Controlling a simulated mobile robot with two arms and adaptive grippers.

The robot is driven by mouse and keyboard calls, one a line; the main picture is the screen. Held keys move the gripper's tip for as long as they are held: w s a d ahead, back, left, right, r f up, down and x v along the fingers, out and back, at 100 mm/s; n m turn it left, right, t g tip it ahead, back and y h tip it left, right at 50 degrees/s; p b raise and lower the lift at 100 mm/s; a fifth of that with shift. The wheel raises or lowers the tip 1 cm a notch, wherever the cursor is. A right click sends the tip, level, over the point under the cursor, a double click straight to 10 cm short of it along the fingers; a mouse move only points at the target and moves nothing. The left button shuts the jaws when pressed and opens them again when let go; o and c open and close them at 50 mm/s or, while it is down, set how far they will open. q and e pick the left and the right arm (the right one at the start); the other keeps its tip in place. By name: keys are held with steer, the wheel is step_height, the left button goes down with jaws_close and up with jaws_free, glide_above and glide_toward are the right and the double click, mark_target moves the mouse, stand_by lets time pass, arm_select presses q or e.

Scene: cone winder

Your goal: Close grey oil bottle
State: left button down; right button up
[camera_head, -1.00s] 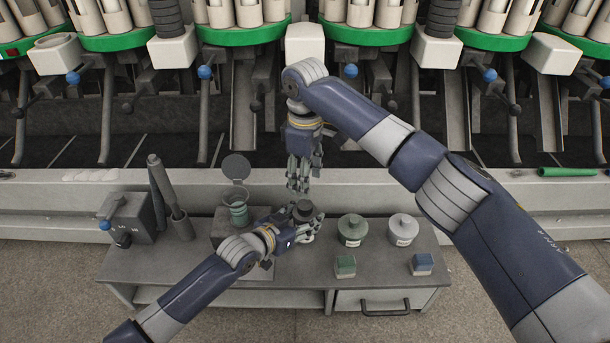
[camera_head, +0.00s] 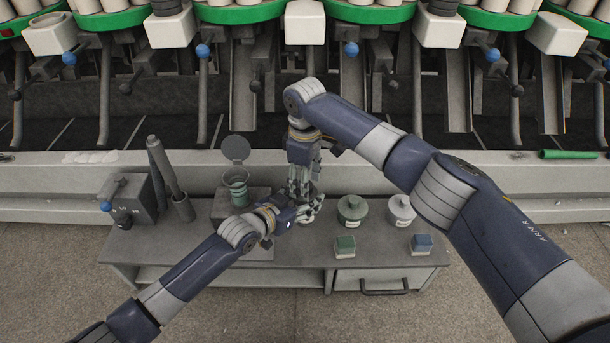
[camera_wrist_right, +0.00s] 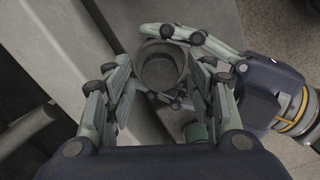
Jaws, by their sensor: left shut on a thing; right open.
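My left gripper (camera_head: 306,212) is above the front middle of the bench. In the right wrist view it comes in from the right (camera_wrist_right: 188,68), shut on a round dark grey thing (camera_wrist_right: 160,66). This appears to be the grey oil bottle, with a wide rim and a dark hollow facing the camera. My right gripper (camera_head: 300,190) points down just above the left one. In the wrist view its open fingers (camera_wrist_right: 158,100) stand either side of the grey thing; I cannot tell if they touch it. No separate cap is clearly visible.
On the bench (camera_head: 180,248) are a green cup (camera_head: 238,192) under a raised round lid, a green pot (camera_head: 352,212), a pale grey pot (camera_head: 401,210), a green block (camera_head: 345,246) and a blue block (camera_head: 422,244). A grey box (camera_head: 128,196) stands left. The winder runs behind.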

arm_select(q)
steer(key=shift+f, duration=0.1)
arm_select(e)
steer(key=c, duration=1.1)
steer(key=shift+m, duration=0.8)
steer(key=o, duration=1.2)
steer(key=shift+r, duration=0.1)
step_height(320, 180, up, 12)
steer(key=shift+f, duration=0.1)
